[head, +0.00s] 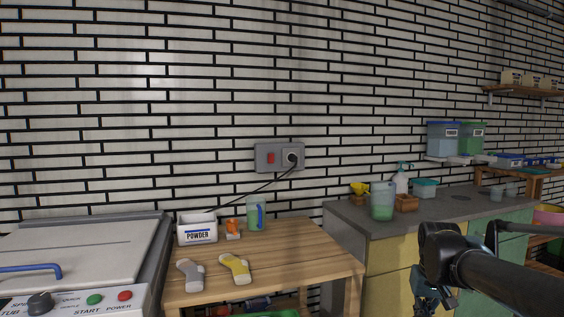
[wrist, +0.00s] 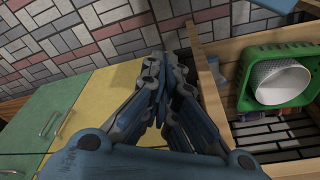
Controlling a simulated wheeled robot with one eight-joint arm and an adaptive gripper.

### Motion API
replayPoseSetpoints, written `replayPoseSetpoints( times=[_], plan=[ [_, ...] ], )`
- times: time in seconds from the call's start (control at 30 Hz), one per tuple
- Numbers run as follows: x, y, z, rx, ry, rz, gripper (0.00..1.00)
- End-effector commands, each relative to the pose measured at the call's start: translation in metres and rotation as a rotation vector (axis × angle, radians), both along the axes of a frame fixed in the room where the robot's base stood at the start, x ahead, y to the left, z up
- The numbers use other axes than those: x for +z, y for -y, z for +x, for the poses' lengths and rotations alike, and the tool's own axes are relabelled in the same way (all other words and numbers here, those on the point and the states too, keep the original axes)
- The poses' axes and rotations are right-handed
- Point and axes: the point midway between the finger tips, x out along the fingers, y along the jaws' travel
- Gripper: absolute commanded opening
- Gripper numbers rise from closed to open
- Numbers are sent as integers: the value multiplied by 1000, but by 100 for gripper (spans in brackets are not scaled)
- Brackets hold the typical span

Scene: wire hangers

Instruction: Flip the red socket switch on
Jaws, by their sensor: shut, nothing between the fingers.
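The red switch (head: 271,158) sits on the left half of a grey wall socket plate (head: 262,164), on the brick wall above the wooden table. A black plug (head: 292,158) with a cable is in the right half. I cannot tell the switch's position at this size. My gripper (head: 428,302) is low at the right in the head view, in front of the cabinet, far from the switch. In the wrist view my gripper (wrist: 166,82) points down with its fingers together and nothing between them. The switch is not in the wrist view.
The wooden table (head: 300,262) holds a powder box (head: 197,230), an orange item (head: 233,228), a jug (head: 256,214) and grey and yellow socks (head: 236,268). A grey counter (head: 345,214) with jars stands right. A machine (head: 75,260) stands left. The wall around the switch is clear.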

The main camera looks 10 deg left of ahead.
Motion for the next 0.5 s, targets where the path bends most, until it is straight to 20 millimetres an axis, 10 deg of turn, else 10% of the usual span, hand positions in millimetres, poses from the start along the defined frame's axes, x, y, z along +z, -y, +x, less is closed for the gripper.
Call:
replayPoseSetpoints(
  times=[0.23, 0.5],
  plan=[
    [12, -12, 8, 11, 57, 33, 0],
    [75, -100, 113, 36, 333, 293, 0]
  ],
)
